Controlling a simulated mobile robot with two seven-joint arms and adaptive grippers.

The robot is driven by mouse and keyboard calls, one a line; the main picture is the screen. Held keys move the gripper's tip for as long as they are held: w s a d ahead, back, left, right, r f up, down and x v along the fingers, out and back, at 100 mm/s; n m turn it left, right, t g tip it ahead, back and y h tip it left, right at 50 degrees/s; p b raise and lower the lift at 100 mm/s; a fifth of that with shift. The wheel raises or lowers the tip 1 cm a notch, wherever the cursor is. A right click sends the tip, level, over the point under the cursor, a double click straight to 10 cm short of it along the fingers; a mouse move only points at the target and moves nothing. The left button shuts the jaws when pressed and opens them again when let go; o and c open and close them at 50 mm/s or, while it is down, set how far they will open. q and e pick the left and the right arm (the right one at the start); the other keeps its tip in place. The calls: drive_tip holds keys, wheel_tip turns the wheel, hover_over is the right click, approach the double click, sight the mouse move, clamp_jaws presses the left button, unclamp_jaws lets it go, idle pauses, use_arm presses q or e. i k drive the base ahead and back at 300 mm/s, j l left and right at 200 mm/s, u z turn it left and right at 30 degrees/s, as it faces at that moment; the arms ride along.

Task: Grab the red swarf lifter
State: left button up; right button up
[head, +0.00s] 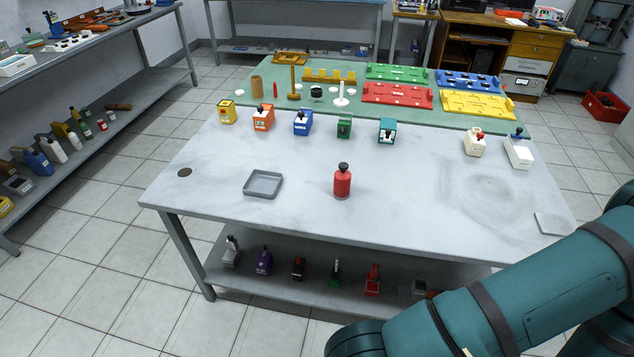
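A red cylinder with a black knob (342,182), which looks like the red swarf lifter, stands upright near the middle of the light grey table (420,205). Nothing touches it. A smaller red item (372,281) stands on the shelf under the table; I cannot tell what it is. My teal right arm crosses the lower right of the head view, in front of the table's near right side. Neither of my grippers shows.
A shallow grey tray (263,184) lies left of the red cylinder. Several small coloured blocks with knobs, including a green one (344,128), stand behind it. A green mat (345,113) with colored plates covers the far side. The tabletop around the cylinder is clear.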

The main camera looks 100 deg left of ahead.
sight(342, 182)
drive_tip(key=u, duration=2.95)
